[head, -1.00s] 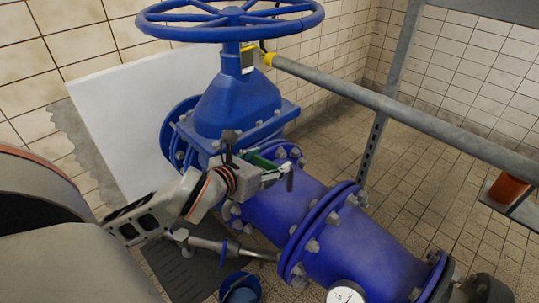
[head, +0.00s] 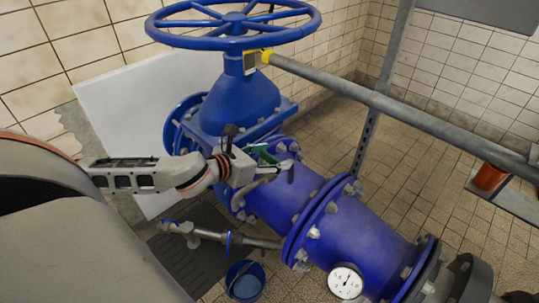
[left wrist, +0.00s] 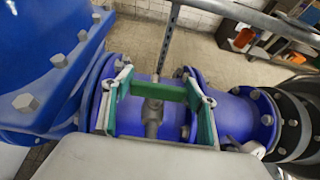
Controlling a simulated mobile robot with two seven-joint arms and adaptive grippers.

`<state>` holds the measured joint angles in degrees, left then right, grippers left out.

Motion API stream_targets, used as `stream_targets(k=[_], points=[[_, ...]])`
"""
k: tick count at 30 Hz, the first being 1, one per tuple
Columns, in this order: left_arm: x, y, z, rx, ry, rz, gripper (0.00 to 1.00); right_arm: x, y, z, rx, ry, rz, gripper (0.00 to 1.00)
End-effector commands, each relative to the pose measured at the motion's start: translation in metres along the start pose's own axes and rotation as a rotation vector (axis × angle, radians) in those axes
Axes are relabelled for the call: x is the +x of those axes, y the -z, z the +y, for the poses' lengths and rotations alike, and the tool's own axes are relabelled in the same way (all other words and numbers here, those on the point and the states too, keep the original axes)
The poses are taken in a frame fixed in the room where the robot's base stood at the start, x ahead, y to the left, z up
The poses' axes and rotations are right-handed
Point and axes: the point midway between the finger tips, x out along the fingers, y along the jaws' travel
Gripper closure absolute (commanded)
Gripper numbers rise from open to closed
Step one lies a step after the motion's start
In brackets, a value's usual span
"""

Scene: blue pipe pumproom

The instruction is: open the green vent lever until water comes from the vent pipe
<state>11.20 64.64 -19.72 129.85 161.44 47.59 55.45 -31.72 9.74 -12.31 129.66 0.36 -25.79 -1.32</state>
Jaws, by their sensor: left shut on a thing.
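The green vent lever (head: 262,155) is on top of the blue main pipe, just right of the big valve body. In the left wrist view the lever (left wrist: 158,90) runs as a green bar across between my fingers, above a small grey valve stem (left wrist: 152,118). My left gripper (head: 272,166) is shut on the lever. My right gripper is not in view.
A blue handwheel (head: 233,25) stands above the valve body (head: 235,100). A grey rail (head: 400,115) crosses behind the pipe. A blue bucket (head: 245,281) stands on the floor below. A pressure gauge (head: 345,281) faces up at the front.

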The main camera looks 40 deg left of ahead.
Motion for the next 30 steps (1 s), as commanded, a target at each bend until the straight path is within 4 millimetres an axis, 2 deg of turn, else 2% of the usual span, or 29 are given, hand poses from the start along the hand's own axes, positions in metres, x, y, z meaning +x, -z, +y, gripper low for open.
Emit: stream_targets(k=[9,10,12,23,30], points=[[0.0,0.002,-0.001,0.003,0.003,0.002,0.64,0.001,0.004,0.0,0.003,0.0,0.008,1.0],[0.0,0.002,-0.001,0.003,0.003,0.002,0.38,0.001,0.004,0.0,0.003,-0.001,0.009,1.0],[0.0,0.002,-0.001,0.003,0.003,0.002,0.25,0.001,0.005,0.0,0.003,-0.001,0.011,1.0],[-0.001,0.001,-0.001,0.002,0.001,0.0,0.25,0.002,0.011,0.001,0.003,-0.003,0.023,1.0],[-0.018,0.003,0.0,0.004,0.001,0.004,0.25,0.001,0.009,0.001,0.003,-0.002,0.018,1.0]])
